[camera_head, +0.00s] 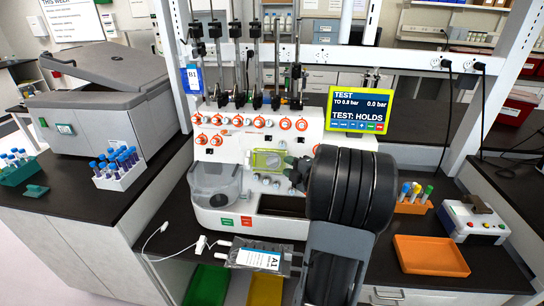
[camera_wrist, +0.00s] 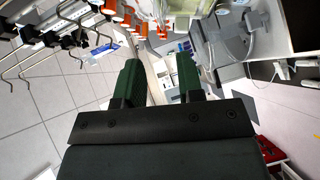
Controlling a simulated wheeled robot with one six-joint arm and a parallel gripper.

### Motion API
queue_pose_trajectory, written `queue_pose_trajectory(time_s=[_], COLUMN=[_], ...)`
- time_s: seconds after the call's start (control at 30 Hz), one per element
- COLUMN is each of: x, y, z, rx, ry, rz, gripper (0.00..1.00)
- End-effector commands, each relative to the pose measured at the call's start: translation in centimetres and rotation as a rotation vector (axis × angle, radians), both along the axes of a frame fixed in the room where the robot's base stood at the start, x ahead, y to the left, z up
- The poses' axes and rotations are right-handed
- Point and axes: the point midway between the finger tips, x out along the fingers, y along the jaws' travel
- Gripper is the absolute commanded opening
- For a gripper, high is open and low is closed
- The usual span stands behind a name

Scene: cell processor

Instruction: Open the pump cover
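The white cell processor (camera_head: 255,140) stands on the dark bench, with a row of orange-ringed knobs on its upper front. Below the knobs is a small yellow-green see-through cover (camera_head: 266,159), which looks like the pump cover; it appears closed. My gripper (camera_head: 291,164) is just right of the cover at its front, partly hidden by my dark arm. I cannot tell whether it touches the cover. In the wrist view my gripper (camera_wrist: 160,78) has its two green fingers apart, with nothing clearly held between them.
A yellow-framed screen (camera_head: 358,109) reads "TEST: HOLDS". A clear round bowl (camera_head: 214,180) sits left of the cover. A labelled bag (camera_head: 258,258) lies in front. An orange tray (camera_head: 430,256) and a tube rack (camera_head: 413,205) stand right. Vertical rods rise above the processor.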

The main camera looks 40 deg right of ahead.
Motion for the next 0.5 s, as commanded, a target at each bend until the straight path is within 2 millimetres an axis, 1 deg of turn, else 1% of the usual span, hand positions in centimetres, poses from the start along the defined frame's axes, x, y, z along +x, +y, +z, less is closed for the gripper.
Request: queue_pose_trajectory(time_s=[0.03,0.2,0.4,0.5], x=[1.1,4.4,7.3,8.3], y=[0.2,0.3,0.4,0.3], z=[0.0,-0.5,-1.0,-1.1], rx=[0.004,0.004,0.003,0.003], ry=[0.001,0.002,0.001,0.001], rz=[0.004,0.004,0.001,-0.001], gripper=[0.34,0.34,0.34,0.34])
